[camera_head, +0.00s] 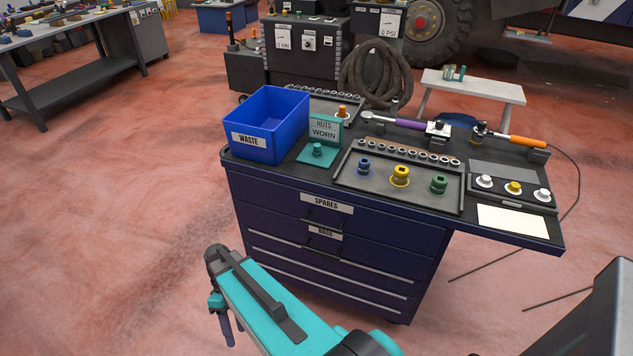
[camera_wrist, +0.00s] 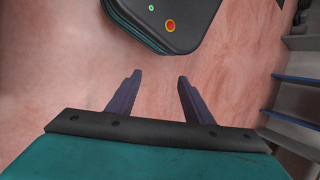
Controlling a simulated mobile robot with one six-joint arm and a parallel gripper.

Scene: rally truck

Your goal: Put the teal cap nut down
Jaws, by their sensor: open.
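The teal cap nut (camera_head: 318,149) stands on the flat teal base of the holder (camera_head: 308,160) whose upright sign reads NUTS WORN, on the cabinet top. My gripper (camera_head: 226,328) is well away from it, low in front of the blue cabinet's left side. In the wrist view my gripper (camera_wrist: 159,78) has its two fingers apart with nothing between them. The cap nut does not show in the wrist view.
A blue WASTE bin (camera_head: 269,130) stands left of the holder. A dark tray (camera_head: 350,181) with blue, yellow and green sockets lies to its right. Wrenches (camera_head: 405,124) lie farther right. Red floor surrounds the cabinet (camera_head: 330,243).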

